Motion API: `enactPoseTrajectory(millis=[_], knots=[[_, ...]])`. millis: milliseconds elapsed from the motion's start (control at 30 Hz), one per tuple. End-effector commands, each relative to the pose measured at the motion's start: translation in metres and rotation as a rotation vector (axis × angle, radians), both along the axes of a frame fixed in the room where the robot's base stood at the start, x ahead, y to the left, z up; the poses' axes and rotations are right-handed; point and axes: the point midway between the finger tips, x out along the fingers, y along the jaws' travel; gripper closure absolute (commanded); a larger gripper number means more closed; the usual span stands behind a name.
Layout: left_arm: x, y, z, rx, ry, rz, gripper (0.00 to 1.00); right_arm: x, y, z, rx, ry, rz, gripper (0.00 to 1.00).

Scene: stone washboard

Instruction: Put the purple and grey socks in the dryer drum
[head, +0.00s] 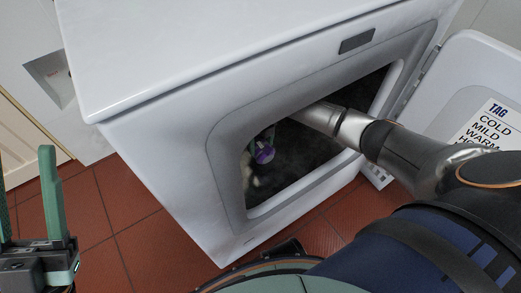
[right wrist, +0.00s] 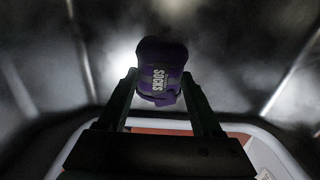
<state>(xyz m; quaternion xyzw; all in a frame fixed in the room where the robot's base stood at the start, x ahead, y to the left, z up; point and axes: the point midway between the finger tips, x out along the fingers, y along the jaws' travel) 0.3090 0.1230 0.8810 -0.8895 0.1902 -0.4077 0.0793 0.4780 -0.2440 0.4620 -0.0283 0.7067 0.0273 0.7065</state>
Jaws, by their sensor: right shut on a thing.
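The purple socks (head: 264,154), a rolled bundle with "SOCKS" lettering, are inside the dark dryer drum (head: 310,150). My right arm reaches through the open door, and my right gripper (head: 261,146) is shut on the purple socks. In the right wrist view the purple socks (right wrist: 161,65) sit between the two green fingers, with the drum wall behind. A pale patch shows beside them in the head view; I cannot tell whether it is the grey socks or light on the drum. My left gripper (head: 28,195) is open and empty, outside the dryer at the left edge.
The white dryer (head: 190,45) stands on a red tiled floor (head: 125,205). Its open door (head: 465,85), with a temperature label, is at the right. The opening's rim surrounds my right arm. Floor is clear left of the dryer.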

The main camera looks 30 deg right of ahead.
Motion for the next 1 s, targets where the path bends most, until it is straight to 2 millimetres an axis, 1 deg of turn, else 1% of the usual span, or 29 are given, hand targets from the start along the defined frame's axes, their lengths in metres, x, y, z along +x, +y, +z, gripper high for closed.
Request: enactPoseTrajectory(millis=[33,100,133,233,433,567,600,833,1000], knots=[[0.000,0.000,-0.011,-0.004,0.006,-0.005,0.50,-0.001,0.001,-0.016,0.001,0.002,0.000,0.92],[0.001,-0.001,-0.020,-0.003,0.013,-0.009,0.50,-0.001,0.000,-0.030,0.000,0.003,0.000,0.92],[0.001,-0.002,-0.023,-0.001,0.014,-0.012,0.50,0.001,0.000,-0.032,0.001,0.000,0.000,0.92],[0.001,-0.004,-0.028,0.014,0.015,-0.013,0.50,0.004,0.000,-0.033,0.000,-0.001,0.000,0.92],[0.001,-0.005,-0.026,0.019,0.014,-0.014,0.50,0.004,0.000,-0.031,-0.001,-0.001,0.000,0.92],[0.001,-0.005,-0.027,0.019,0.014,-0.014,0.50,0.004,0.000,-0.034,-0.001,0.000,0.000,0.92],[0.001,-0.005,-0.026,0.019,0.014,-0.014,0.50,0.004,0.000,-0.033,-0.001,0.000,0.000,0.29],[0.001,-0.005,-0.026,0.017,0.013,-0.013,0.50,0.003,0.000,-0.033,-0.001,-0.001,0.000,0.03],[0.001,-0.004,-0.025,0.012,0.013,-0.010,0.50,0.003,0.000,-0.033,-0.001,-0.001,0.000,0.03]])
